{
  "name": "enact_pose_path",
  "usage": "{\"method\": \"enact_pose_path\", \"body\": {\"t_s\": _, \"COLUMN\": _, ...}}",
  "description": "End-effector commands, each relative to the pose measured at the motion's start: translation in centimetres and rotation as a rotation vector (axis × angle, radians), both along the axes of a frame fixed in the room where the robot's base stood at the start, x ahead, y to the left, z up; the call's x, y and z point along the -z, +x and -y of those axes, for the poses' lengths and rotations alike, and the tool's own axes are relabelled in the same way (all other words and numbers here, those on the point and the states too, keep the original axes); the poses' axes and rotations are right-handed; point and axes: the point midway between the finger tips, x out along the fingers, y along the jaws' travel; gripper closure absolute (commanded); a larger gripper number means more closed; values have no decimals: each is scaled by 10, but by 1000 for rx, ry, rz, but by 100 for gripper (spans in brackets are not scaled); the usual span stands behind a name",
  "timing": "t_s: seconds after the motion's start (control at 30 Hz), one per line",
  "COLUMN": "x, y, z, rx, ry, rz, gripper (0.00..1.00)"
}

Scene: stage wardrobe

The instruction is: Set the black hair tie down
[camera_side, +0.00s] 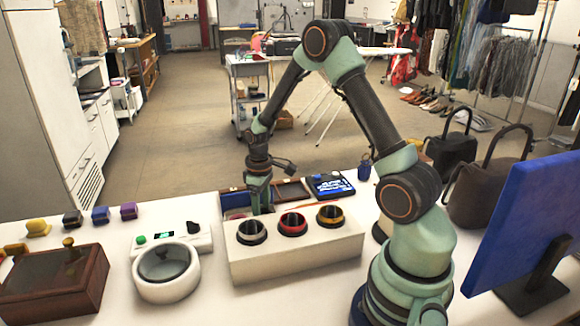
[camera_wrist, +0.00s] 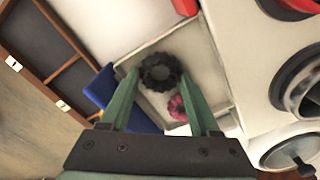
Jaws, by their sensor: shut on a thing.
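The black hair tie (camera_wrist: 147,72) is a dark bumpy ring between my fingertips in the wrist view. My gripper (camera_wrist: 160,76) is shut on it, with one green finger on each side. Below it is a pale shallow tray (camera_wrist: 203,60) with a small pink-red item (camera_wrist: 177,107) lying inside. Whether the hair tie touches the tray floor I cannot tell. In the side view my gripper (camera_side: 260,202) points down behind the white box with three round openings (camera_side: 300,262); its fingertips and the hair tie are hidden there.
The white box stands close beside the tray. A blue thing (camera_wrist: 93,88) and a wooden divided case (camera_wrist: 75,70) lie on the other side. A round white device (camera_side: 165,285) and a brown wooden box (camera_side: 55,290) stand at the left of the table.

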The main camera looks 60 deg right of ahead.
Motion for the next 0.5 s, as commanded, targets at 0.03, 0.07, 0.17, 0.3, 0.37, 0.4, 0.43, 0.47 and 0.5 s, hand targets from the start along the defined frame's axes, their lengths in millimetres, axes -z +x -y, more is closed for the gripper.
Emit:
{"method": "enact_pose_path", "body": {"t_s": 0.03, "x": 0, "y": 0, "z": 0, "rx": 0, "ry": 0, "rz": 0, "gripper": 88}}
{"method": "enact_pose_path", "body": {"t_s": 0.07, "x": 0, "y": 0, "z": 0, "rx": 0, "ry": 0, "rz": 0, "gripper": 88}}
{"method": "enact_pose_path", "body": {"t_s": 0.17, "x": 1, "y": 0, "z": 0, "rx": 0, "ry": 0, "rz": 0, "gripper": 88}}
{"method": "enact_pose_path", "body": {"t_s": 0.3, "x": 2, "y": 0, "z": 0, "rx": 0, "ry": 0, "rz": 0, "gripper": 25}}
{"method": "enact_pose_path", "body": {"t_s": 0.37, "x": 2, "y": 0, "z": 0, "rx": 0, "ry": 0, "rz": 0, "gripper": 25}}
{"method": "enact_pose_path", "body": {"t_s": 0.4, "x": 2, "y": 0, "z": 0, "rx": 0, "ry": 0, "rz": 0, "gripper": 25}}
{"method": "enact_pose_path", "body": {"t_s": 0.43, "x": 2, "y": 0, "z": 0, "rx": 0, "ry": 0, "rz": 0, "gripper": 25}}
{"method": "enact_pose_path", "body": {"t_s": 0.47, "x": 2, "y": 0, "z": 0, "rx": 0, "ry": 0, "rz": 0, "gripper": 25}}
{"method": "enact_pose_path", "body": {"t_s": 0.5, "x": 2, "y": 0, "z": 0, "rx": 0, "ry": 0, "rz": 0, "gripper": 25}}
